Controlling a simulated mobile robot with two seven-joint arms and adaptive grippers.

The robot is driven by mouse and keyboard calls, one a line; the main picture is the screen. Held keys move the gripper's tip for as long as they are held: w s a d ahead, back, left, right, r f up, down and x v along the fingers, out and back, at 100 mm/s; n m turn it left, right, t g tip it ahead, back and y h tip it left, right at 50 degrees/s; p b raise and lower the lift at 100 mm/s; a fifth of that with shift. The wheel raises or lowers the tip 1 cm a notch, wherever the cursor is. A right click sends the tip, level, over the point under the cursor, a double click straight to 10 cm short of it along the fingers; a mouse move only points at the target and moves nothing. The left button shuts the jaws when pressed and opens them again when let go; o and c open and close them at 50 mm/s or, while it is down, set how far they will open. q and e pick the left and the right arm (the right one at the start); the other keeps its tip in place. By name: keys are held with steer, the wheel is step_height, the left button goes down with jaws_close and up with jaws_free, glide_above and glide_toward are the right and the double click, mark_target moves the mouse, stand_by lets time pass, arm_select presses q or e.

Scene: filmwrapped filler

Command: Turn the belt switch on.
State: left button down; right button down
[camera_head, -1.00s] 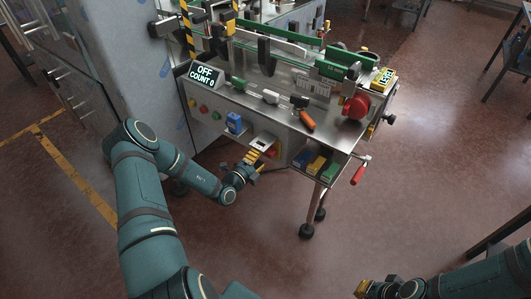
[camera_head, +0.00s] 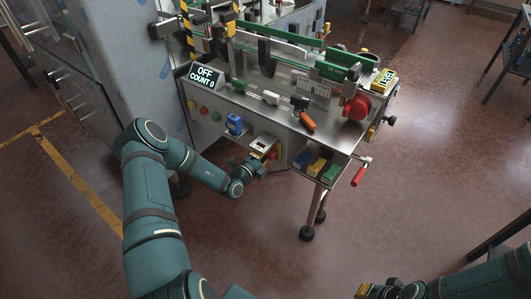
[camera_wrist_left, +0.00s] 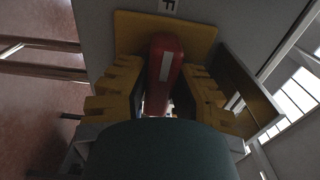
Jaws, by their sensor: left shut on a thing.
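The belt switch (camera_wrist_left: 163,62) is a red handle on a yellow plate. In the left wrist view it stands between the yellow fingers of my left gripper (camera_wrist_left: 158,95), which is shut on it. In the head view the switch (camera_head: 275,150) is a small patch of red and yellow on the machine's front, mostly hidden by my left gripper (camera_head: 258,158). The display (camera_head: 206,75) reads "OFF COUNT 0". My right gripper (camera_head: 364,289) is at the bottom edge, away from the machine; its jaw opening is unclear.
A blue item (camera_head: 234,124) stands on a small front ledge left of the switch. An orange-handled tool (camera_head: 307,121) lies on the machine top. Coloured boxes (camera_head: 318,165) fill a lower shelf. A red crank handle (camera_head: 359,175) sticks out at right. Floor in front is clear.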

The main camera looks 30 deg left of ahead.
arm_select(q)
steer(key=shift+r+m, duration=0.1)
steer(key=shift+m, duration=0.2)
arm_select(e)
steer(key=shift+r, duration=0.2)
arm_select(q)
steer(key=shift+p, duration=0.35)
steer(key=m+p, duration=0.1)
steer(key=m, duration=0.2)
steer(key=shift+r+p, duration=0.1)
steer(key=shift+p, duration=0.3)
steer(key=m+p, duration=0.2)
steer(key=m, duration=0.3)
steer(key=m+p, duration=0.1)
steer(key=m, duration=0.3)
steer(key=shift+w+m, duration=0.1)
steer(key=shift+m, duration=0.2)
steer(key=m+p, duration=0.1)
steer(key=m, duration=0.3)
steer(key=shift+m+p, duration=0.3)
arm_select(e)
step_height(320, 180, up, 7)
steer(key=w, duration=0.2)
steer(key=shift+d+f+t, duration=0.2)
steer(key=shift+t, duration=0.1)
arm_select(q)
steer(key=shift+m, duration=0.3)
arm_select(e)
steer(key=shift+w, duration=0.1)
